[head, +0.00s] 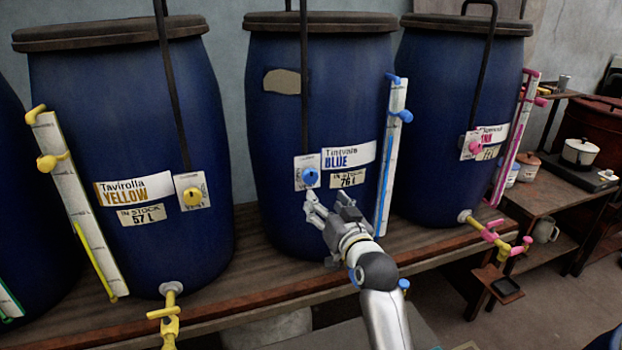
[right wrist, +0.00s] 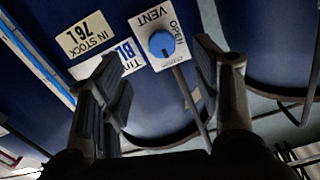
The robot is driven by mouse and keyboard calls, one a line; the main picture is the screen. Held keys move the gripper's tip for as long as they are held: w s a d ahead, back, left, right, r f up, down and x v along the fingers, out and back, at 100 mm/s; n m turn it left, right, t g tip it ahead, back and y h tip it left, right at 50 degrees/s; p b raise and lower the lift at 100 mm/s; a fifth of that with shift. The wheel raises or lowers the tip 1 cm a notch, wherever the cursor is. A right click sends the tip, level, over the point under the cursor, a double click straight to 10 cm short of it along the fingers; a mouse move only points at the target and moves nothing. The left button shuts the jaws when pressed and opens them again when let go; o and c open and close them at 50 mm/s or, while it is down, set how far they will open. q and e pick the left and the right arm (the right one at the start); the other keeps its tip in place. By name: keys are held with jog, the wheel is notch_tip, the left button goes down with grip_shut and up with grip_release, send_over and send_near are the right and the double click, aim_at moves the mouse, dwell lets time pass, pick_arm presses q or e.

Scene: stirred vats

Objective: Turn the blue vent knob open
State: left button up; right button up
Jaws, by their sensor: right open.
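The blue vent knob (head: 311,177) sits on a white plate (head: 299,186) on the front of the middle blue vat (head: 265,130), left of its BLUE label (head: 348,155). My right gripper (head: 326,203) is open and empty, just below the knob in the head view. In the right wrist view its fingers (right wrist: 165,85) are spread either side of the knob's line, apart from it. My left gripper is not in view.
The yellow vat (head: 130,120) stands left and the pink vat (head: 450,110) right, on a wooden bench (head: 235,278). A level gauge (head: 390,165) with blue fittings stands close right of my gripper. Yellow (head: 168,320) and pink taps (head: 495,236) stick out in front.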

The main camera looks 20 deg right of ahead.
aim_at(312, 178)
pick_arm(q)
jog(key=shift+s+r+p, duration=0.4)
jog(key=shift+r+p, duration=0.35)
jog(key=shift+p, duration=0.1)
pick_arm(e)
jog(key=w, duration=1.1)
jog(key=shift+w+a+r, duration=0.1)
jog(key=shift+r, duration=0.25)
jog(key=shift+c, duration=0.5)
jog(key=c, duration=0.9)
jog(key=shift+c, duration=0.2)
